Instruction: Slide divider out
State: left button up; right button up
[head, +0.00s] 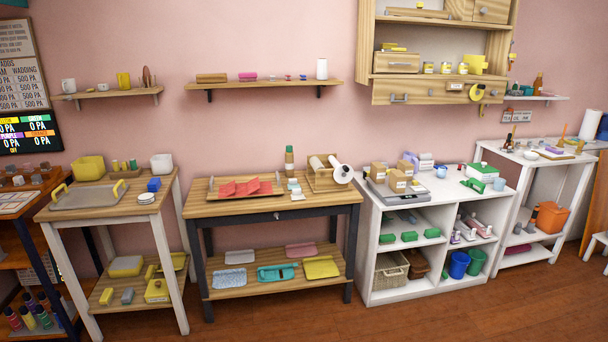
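I cannot clearly make out a divider from this distance. The middle wooden table (325,197) holds a brown tray (212,196) with red angled pieces (251,186) on it; some of these stand up like fins. A wooden box (319,180) with white rolls (341,174) stands at that table's right end. An open wooden drawer-like box (397,62) sits in the wall cabinet (366,40) at upper right. Neither of my grippers is in view.
A wooden table (60,212) with a grey tray (88,196) stands left. White shelving (365,240) holding boxes, baskets and buckets stands right of the middle table, and another white table (587,160) is farther right. The wooden floor (400,322) in front is clear.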

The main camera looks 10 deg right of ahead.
aim_at(477, 63)
jog(key=i+l+z, duration=0.15)
jog(key=i+z, duration=0.25)
jog(key=i, duration=0.2)
jog(key=i+j+z, duration=0.1)
jog(key=i+z, duration=0.3)
jog(key=i, duration=0.2)
jog(key=i+j+z, duration=0.35)
jog(key=i, duration=0.25)
jog(key=i+l+u, duration=0.25)
jog(key=i+l, duration=1.05)
jog(key=l, duration=0.1)
